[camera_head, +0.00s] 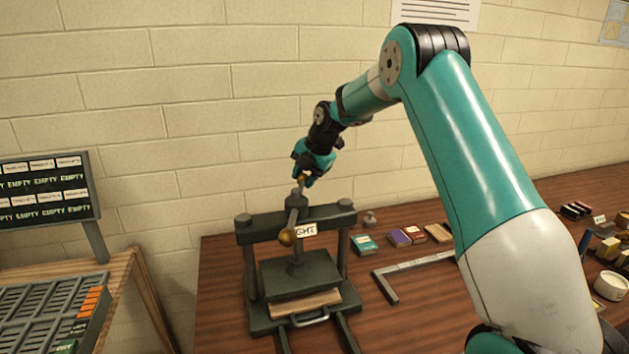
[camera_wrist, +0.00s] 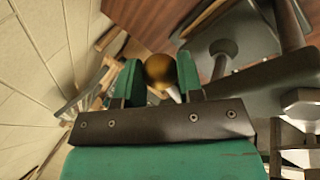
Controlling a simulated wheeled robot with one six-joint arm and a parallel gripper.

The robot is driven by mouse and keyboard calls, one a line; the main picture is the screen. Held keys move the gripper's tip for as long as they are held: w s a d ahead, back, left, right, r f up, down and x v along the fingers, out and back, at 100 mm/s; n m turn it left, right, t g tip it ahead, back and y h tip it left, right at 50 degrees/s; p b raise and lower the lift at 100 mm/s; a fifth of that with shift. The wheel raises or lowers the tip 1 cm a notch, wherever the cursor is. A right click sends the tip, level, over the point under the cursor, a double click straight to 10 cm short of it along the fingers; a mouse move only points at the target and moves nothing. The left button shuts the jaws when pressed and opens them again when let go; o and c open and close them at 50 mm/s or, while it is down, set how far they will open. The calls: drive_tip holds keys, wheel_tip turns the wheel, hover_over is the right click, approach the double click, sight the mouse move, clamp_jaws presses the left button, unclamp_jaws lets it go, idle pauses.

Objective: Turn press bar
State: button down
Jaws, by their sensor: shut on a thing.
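The press (camera_head: 295,270) is a dark grey frame with two posts, a top beam and a flat plate, standing on the wooden table. Its press bar (camera_head: 292,220) crosses above the top beam, with a brass ball (camera_head: 287,238) at its near end. My gripper (camera_head: 304,177) is at the bar's far end, above the beam. In the wrist view my gripper (camera_wrist: 160,82) has its green fingers shut on the brass ball (camera_wrist: 160,70) at that end. A white label, partly hidden by the near ball, reads "GHT". A wooden board (camera_head: 304,304) lies under the plate.
A metal L-square (camera_head: 385,285) lies right of the press. Small books (camera_head: 400,238) and a small weight (camera_head: 370,218) sit behind it. A rack with trays (camera_head: 45,310) and a sign board (camera_head: 45,190) stand at left. The brick wall is close behind.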

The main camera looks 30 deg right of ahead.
drive_tip(key=shift+w+a+n+y, duration=0.4)
drive_tip(key=shift+w+a+n, duration=0.3)
drive_tip(key=shift+a+n, duration=0.3)
drive_tip(key=shift+r, duration=0.1)
drive_tip(key=c, duration=0.8)
unclamp_jaws()
drive_tip(key=shift+o, duration=0.2)
drive_tip(key=shift+s+d+r+b, duration=0.15)
drive_tip(key=shift+d+r+b, duration=0.1)
drive_tip(key=shift+r+b, duration=0.2)
drive_tip(key=v, duration=1.6)
drive_tip(key=shift+r, duration=0.25)
